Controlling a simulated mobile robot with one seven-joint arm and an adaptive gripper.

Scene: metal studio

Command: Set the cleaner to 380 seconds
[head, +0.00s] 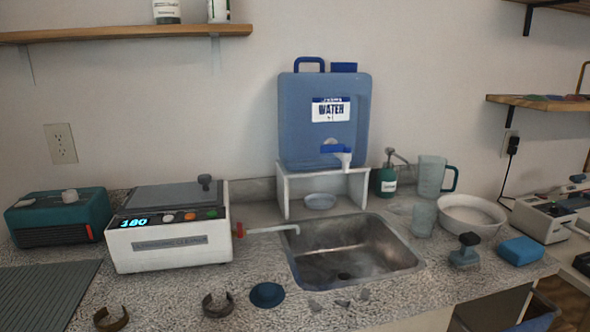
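The ultrasonic cleaner (168,228) is a white box with a grey lid (160,197) and a black lid knob, standing on the counter left of the sink. Its lid looks closed. The blue lit display (134,222) on its front appears to read 180. A row of small buttons runs right of the display, including an orange-red one (190,216) and a green one (212,212). A red-handled drain tap (240,230) with a white spout points from its right side over the sink. My gripper is not in this view.
A teal device (60,216) and a grey ribbed mat (48,290) are left of the cleaner. The sink (350,255) is to the right, below a blue water container (325,125) on a white stand. Two cuff-like bands (217,304) and a blue dish (267,295) lie in front.

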